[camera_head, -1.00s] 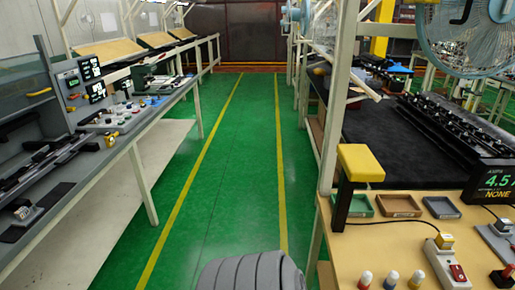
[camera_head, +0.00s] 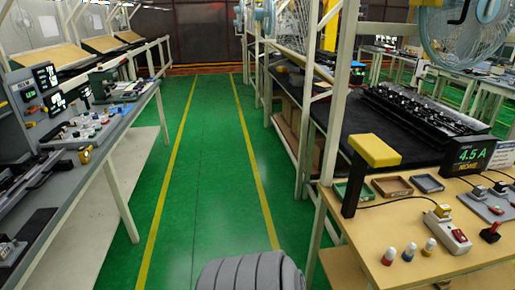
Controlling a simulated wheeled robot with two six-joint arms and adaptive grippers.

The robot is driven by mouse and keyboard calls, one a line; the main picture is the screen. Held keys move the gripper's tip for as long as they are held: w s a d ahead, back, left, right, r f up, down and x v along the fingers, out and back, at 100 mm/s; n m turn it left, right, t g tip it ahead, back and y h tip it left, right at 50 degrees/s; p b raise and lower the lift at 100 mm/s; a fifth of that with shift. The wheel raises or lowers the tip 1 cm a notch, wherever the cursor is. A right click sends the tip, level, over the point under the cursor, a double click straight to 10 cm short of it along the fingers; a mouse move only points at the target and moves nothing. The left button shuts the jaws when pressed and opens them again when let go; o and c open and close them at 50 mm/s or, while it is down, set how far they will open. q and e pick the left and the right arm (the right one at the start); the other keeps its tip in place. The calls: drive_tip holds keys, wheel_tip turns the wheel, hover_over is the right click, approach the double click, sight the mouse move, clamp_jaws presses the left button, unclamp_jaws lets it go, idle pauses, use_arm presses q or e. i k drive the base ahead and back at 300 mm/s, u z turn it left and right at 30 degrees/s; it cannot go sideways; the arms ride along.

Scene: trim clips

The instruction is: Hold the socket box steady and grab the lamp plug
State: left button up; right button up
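On the wooden bench at right in the head view is a white socket box (camera_head: 452,236) with a red switch. A pale yellow plug (camera_head: 441,212) sits at its far end, and a dark cord runs from it toward the desk lamp. The lamp has a yellow head (camera_head: 375,150) on a black post (camera_head: 354,187) at the bench's left edge. Neither of my grippers is in view.
Shallow trays (camera_head: 392,187), several small capped pegs (camera_head: 409,252), a red-knobbed switch (camera_head: 490,233) and a 4.5 A display (camera_head: 469,157) share the bench (camera_head: 370,265). A green aisle (camera_head: 208,170) lies clear between this bench and the cluttered left bench (camera_head: 120,135).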

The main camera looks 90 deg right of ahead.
sight(443, 210)
drive_tip(key=z, duration=3.05)
